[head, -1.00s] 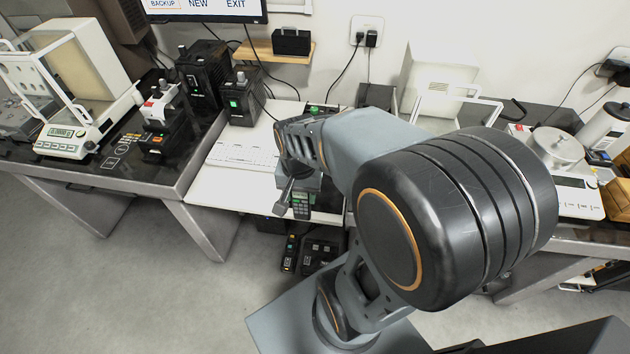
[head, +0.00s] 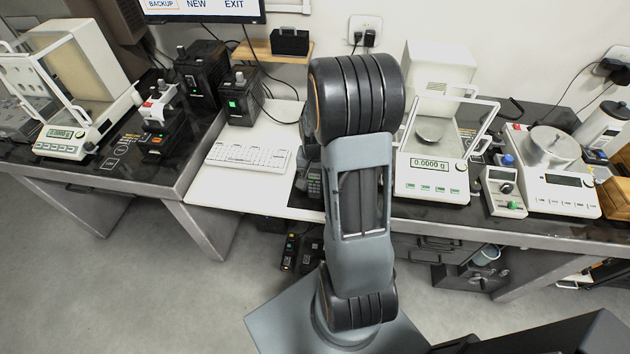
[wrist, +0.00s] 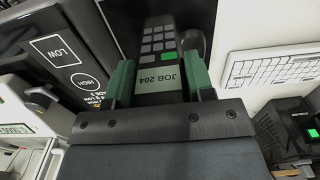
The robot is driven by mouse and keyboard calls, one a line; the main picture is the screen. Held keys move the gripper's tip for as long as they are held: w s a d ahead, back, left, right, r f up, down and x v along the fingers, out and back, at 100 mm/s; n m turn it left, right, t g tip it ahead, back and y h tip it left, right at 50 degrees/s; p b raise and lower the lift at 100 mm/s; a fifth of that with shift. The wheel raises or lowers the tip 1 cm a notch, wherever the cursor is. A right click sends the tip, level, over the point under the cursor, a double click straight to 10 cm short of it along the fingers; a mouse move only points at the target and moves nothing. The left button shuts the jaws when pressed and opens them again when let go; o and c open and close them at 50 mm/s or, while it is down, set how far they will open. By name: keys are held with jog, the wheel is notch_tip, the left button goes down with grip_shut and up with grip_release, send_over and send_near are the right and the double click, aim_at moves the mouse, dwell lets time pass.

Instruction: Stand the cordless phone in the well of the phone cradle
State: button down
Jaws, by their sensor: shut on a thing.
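The cordless phone (wrist: 158,72) is dark, with pale keys, one green key and a light label reading JOB 204. In the wrist view it sits between the two green fingertips of my gripper (wrist: 158,84), which is shut on it. In the head view the phone (head: 314,181) shows just left of my arm, near the front of the white table; my arm hides most of the gripper. A dark rounded shape lies behind the phone's right side in the wrist view. I cannot tell whether it is the phone cradle, which I cannot otherwise make out.
A white keyboard (head: 247,156) lies left of the phone on the white table (head: 238,192). A balance (head: 432,178) with a glass shield stands to the right on a dark table. Black units (head: 241,101) with green lights stand at the back left. My arm hides the middle.

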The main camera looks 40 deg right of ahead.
aim_at(315, 182)
jog(key=shift+f, duration=1.6)
jog(key=shift+f, duration=0.15)
jog(key=c, duration=0.9)
grip_release()
jog(key=o, duration=0.4)
